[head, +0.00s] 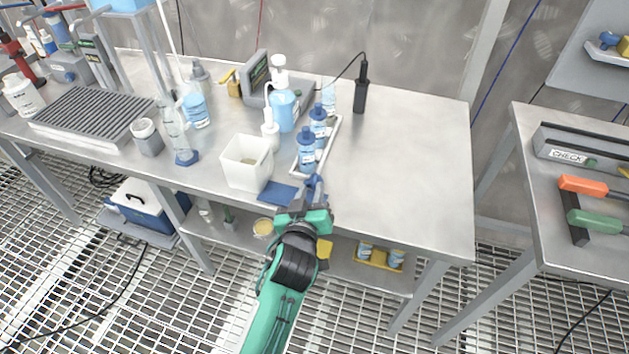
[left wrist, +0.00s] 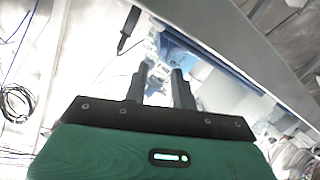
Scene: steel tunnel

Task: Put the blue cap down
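My left gripper (head: 314,190) reaches in over the front edge of the workbench, beside a flat blue mat (head: 279,193). A small blue piece, which looks like the blue cap (head: 315,182), shows at its fingertips. In the left wrist view the two dark fingers (left wrist: 160,80) stand a little apart, and what lies between them is washed out. Two blue bottles with blue tops, one in front (head: 306,152) and one behind (head: 318,122), stand in a white tray (head: 330,140) just beyond the gripper. My right gripper is not in view.
A white square bin (head: 246,163) stands left of the mat, with a pump bottle (head: 283,108) and a wash bottle (head: 270,134) behind it. A black handheld device (head: 361,96) stands behind the tray. The right part of the workbench (head: 420,160) is clear.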

